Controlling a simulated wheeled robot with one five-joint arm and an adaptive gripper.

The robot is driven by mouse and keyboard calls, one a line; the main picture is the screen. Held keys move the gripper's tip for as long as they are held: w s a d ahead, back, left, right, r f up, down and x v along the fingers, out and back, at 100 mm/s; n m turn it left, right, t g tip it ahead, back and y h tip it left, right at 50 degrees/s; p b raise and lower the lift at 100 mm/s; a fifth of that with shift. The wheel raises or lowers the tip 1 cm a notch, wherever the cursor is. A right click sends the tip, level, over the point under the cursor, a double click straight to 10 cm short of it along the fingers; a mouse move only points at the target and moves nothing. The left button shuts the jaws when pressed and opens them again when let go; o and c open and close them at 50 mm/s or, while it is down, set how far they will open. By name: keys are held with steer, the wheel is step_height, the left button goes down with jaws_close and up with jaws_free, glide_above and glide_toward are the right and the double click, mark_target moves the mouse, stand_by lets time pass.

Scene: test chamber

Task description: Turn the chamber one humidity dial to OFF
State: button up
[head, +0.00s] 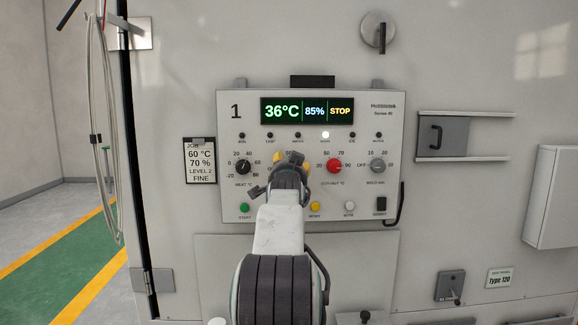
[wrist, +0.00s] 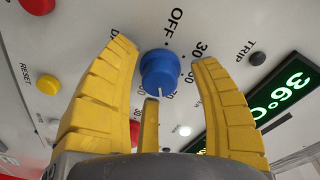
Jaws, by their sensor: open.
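The humidity dial is a blue knob (wrist: 160,72) on the panel marked 1 (head: 215,185). In the wrist view, the word OFF (wrist: 176,20) is printed above it, with scale numbers to its right. A pale mark shows at the knob's lower edge, on the side away from OFF. My gripper (wrist: 165,57) is open, its yellow fingers spread on either side of the knob and a third finger below it. Whether any finger touches the knob I cannot tell. In the head view, my gripper (head: 292,159) hides the knob.
A black heat dial (head: 243,166) is left of my gripper; a red cut-out dial (head: 334,166) and a grey hold dial (head: 378,166) are to the right. The display (head: 307,111) reads 36°C, 85%, STOP. A job card (head: 200,162) hangs left of the panel. Coloured buttons line the bottom.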

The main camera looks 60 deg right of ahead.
steer(key=shift+d, duration=0.15)
jaws_close()
stand_by(0.6)
steer(key=n+b, duration=0.3)
steer(key=n, duration=0.2)
steer(key=shift+r+n+h+b, duration=0.1)
steer(key=shift+n+h+b, duration=0.2)
steer(key=shift+n+b, duration=0.65)
steer(key=shift+w+r+n+t, duration=0.1)
steer(key=shift+n+t, duration=0.2)
steer(key=shift+n, duration=0.15)
